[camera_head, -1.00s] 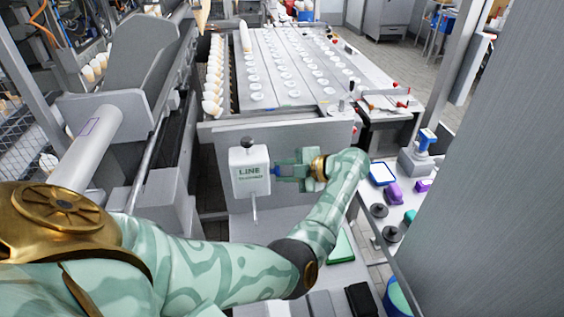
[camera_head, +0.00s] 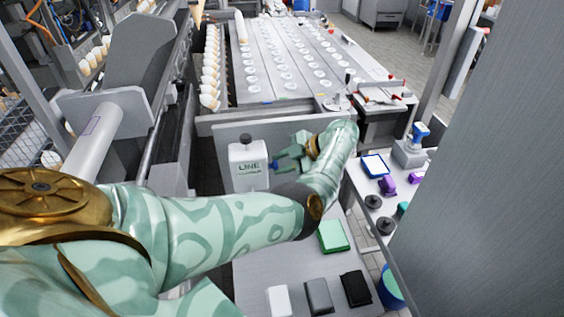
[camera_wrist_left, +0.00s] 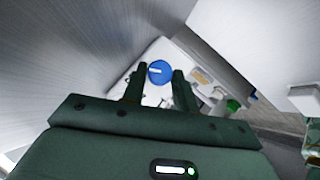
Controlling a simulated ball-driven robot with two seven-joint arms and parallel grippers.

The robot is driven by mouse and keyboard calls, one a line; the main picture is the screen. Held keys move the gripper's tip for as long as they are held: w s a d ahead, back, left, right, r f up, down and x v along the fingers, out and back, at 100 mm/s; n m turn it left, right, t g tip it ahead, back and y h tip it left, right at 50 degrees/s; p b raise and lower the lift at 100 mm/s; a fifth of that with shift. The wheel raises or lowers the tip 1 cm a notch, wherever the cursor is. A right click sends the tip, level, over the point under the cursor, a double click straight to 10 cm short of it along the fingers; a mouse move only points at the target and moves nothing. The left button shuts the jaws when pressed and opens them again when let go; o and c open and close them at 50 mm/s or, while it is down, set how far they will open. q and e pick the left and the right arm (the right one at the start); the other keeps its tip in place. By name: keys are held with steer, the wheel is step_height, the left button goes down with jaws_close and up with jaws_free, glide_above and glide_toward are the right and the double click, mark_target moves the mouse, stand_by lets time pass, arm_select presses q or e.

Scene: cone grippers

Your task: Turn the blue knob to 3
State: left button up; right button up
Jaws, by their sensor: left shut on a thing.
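The white box marked LINE (camera_head: 246,177) has a black knob (camera_head: 246,139) on top. The blue knob (camera_head: 273,166) shows at its right side, partly hidden by my gripper. In the left wrist view the blue knob (camera_wrist_left: 159,73) is a round disc with a pale pointer line, between my fingertips. My left gripper (camera_head: 280,162) comes from the right and is shut on the knob. No scale numbers are legible, so I cannot tell where the pointer stands. My right gripper is not in view.
A bench in front holds a green pad (camera_head: 333,237) and white, grey and black blocks. A side table at right carries a blue-rimmed tray (camera_head: 375,166), purple items and dark discs. The cone machine (camera_head: 290,65) stands behind the box.

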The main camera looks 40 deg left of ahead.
arm_select(q)
steer(key=shift+d+f, duration=0.1)
steer(key=o, duration=1)
steer(key=shift+c, duration=0.2)
steer(key=b+v, duration=0.2)
steer(key=v, duration=1.4)
steer(key=shift+w, duration=0.1)
